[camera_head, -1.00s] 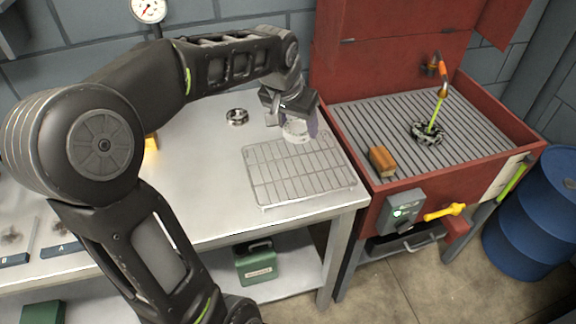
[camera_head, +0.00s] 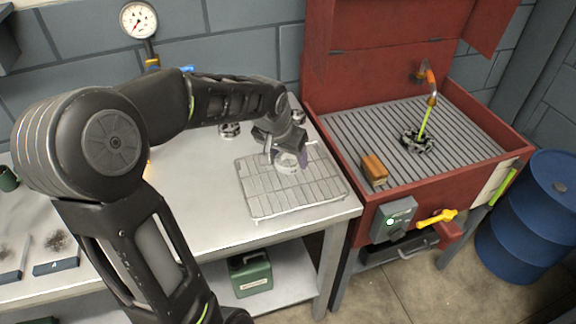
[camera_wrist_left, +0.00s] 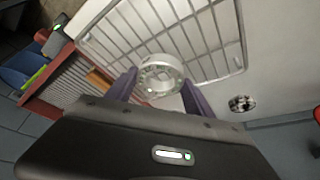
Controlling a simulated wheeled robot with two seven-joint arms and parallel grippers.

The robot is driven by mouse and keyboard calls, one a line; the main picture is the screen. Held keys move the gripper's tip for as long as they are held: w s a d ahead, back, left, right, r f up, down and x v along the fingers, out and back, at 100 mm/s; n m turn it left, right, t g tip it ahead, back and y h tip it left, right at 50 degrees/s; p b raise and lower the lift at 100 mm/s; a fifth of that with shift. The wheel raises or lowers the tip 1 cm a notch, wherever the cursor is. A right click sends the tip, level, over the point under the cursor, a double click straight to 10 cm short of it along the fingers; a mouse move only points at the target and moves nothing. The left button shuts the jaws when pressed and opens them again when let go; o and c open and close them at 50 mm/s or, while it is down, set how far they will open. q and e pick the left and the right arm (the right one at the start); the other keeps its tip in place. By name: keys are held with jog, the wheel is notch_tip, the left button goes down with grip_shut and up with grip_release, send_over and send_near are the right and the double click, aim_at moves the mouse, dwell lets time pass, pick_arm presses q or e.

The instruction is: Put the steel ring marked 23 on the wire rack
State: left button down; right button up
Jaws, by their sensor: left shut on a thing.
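The steel ring (camera_head: 289,162) is a shiny ring between the fingers of my left gripper (camera_head: 287,158); I cannot read a number on it. In the left wrist view the ring (camera_wrist_left: 160,76) sits between the two purple fingers (camera_wrist_left: 158,88), which are shut on it. The wire rack (camera_head: 262,200) lies on the steel bench. The ring is over the rack's far part; I cannot tell whether it touches the wires. The rack also fills the upper part of the left wrist view (camera_wrist_left: 215,36). My right gripper is not in view.
Another metal part (camera_head: 229,130) stands on the bench behind the rack, and it shows in the left wrist view (camera_wrist_left: 242,103). A red wash basin (camera_head: 330,150) with an orange block (camera_head: 374,169) adjoins the right. A gauge (camera_head: 138,19) is on the wall.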

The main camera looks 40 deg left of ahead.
aim_at(288, 177)
pick_arm(q)
jog(key=shift+f, duration=1.75)
jog(key=shift+f, duration=0.2)
jog(key=shift+c, duration=1.9)
grip_release()
jog(key=shift+r, duration=0.15)
jog(key=shift+s+r, duration=0.15)
jog(key=shift+r, duration=0.3)
jog(key=v, duration=1.1)
jog(key=shift+d, duration=0.1)
